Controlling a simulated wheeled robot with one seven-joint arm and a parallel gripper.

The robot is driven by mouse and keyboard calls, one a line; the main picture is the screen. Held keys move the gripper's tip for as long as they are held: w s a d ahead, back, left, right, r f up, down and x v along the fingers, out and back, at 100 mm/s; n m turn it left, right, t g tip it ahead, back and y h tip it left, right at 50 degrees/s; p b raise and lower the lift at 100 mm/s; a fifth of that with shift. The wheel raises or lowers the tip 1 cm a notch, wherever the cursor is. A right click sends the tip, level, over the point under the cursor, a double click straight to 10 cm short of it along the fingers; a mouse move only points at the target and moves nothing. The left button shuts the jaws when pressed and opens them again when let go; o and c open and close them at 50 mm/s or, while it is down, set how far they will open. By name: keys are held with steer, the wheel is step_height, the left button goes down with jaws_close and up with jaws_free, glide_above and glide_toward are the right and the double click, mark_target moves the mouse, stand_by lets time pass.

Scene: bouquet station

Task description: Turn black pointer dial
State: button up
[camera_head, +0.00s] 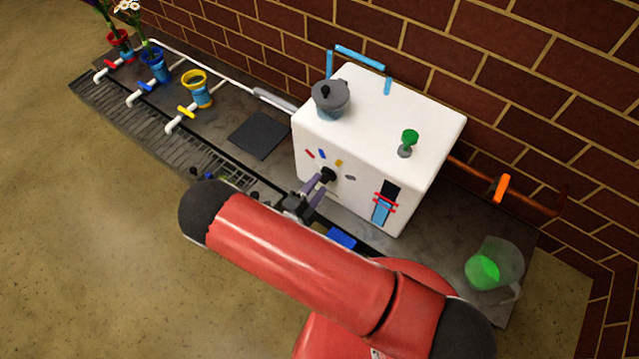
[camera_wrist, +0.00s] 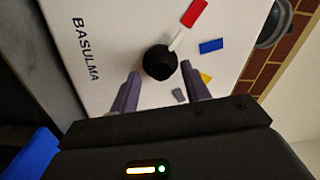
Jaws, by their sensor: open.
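The black pointer dial (camera_wrist: 160,62) sits on the front of the white box, with a white pointer (camera_wrist: 178,40) directed toward the red mark (camera_wrist: 193,12). Blue (camera_wrist: 211,46), yellow (camera_wrist: 206,77) and grey (camera_wrist: 179,95) marks are around it. In the head view the dial (camera_head: 328,175) is at the tips of my gripper (camera_head: 318,185). In the wrist view my gripper (camera_wrist: 160,85) is open, its two purple fingers on either side of the dial's near edge. I cannot tell whether they touch it.
Yellow (camera_head: 198,88) and blue (camera_head: 155,64) vases stand left. A jug with green liquid (camera_head: 490,268) stands right.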

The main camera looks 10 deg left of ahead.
steer(key=v, duration=0.6)
steer(key=shift+s+a, duration=0.1)
steer(key=shift+s, duration=0.05)
stand_by(0.3)
